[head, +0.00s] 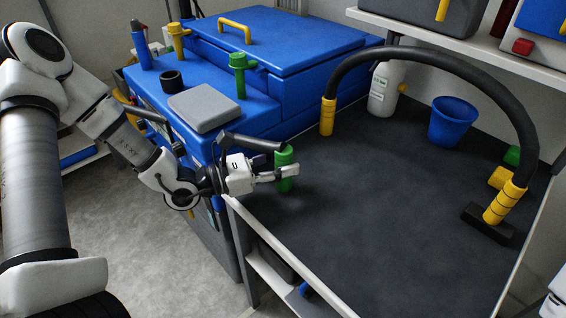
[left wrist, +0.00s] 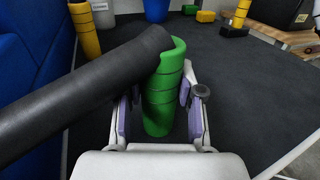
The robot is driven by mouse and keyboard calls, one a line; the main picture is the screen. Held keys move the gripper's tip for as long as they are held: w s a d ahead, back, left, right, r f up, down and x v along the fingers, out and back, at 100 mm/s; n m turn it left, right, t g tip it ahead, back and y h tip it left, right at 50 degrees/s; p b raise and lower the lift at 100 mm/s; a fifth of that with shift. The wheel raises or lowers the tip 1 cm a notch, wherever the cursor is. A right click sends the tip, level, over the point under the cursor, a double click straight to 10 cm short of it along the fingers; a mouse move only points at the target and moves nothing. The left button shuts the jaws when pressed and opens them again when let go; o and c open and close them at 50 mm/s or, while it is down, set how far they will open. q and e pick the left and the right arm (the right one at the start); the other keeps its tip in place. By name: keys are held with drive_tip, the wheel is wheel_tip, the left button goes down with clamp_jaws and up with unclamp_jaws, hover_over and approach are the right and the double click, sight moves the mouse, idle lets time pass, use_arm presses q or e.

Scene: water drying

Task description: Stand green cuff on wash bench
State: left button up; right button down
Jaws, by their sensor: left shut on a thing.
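The green cuff (head: 285,168) is upright over the left side of the dark wash bench (head: 370,220). My left gripper (head: 280,176) is shut on it from the left. In the left wrist view the green cuff (left wrist: 162,95) stands between the two fingers, with a thick black tube (left wrist: 85,90) reaching its top from the left. I cannot tell whether the cuff's bottom touches the bench. My right gripper is not in view; only a white part of my own shows at the lower right corner of the head view.
A black hose (head: 440,57) arches over the bench between yellow cuffs. A blue bucket (head: 453,122), a white bottle (head: 385,88), a green block (head: 512,155) and a yellow block (head: 500,177) stand toward the back and right. A blue cabinet (head: 275,45) is at left. The bench middle is clear.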

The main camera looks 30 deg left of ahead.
use_arm(q)
drive_tip(key=o, duration=1.2)
drive_tip(key=shift+f, duration=0.1)
drive_tip(key=shift+r+p, duration=0.4)
drive_tip(key=shift+p, duration=0.1)
drive_tip(key=shift+s+a, duration=0.15)
drive_tip(key=shift+a, duration=0.1)
drive_tip(key=p+v, duration=0.4)
drive_tip(key=v, duration=0.1)
drive_tip(key=shift+s+a+r+p, duration=0.15)
drive_tip(key=shift+a+p, duration=0.05)
drive_tip(key=shift+p, duration=0.1)
drive_tip(key=p+v, duration=0.5)
drive_tip(key=p, duration=0.1)
drive_tip(key=shift+p, duration=0.4)
drive_tip(key=shift+s+a+f, duration=0.25)
drive_tip(key=shift+s+f, duration=0.15)
drive_tip(key=shift+s, duration=0.05)
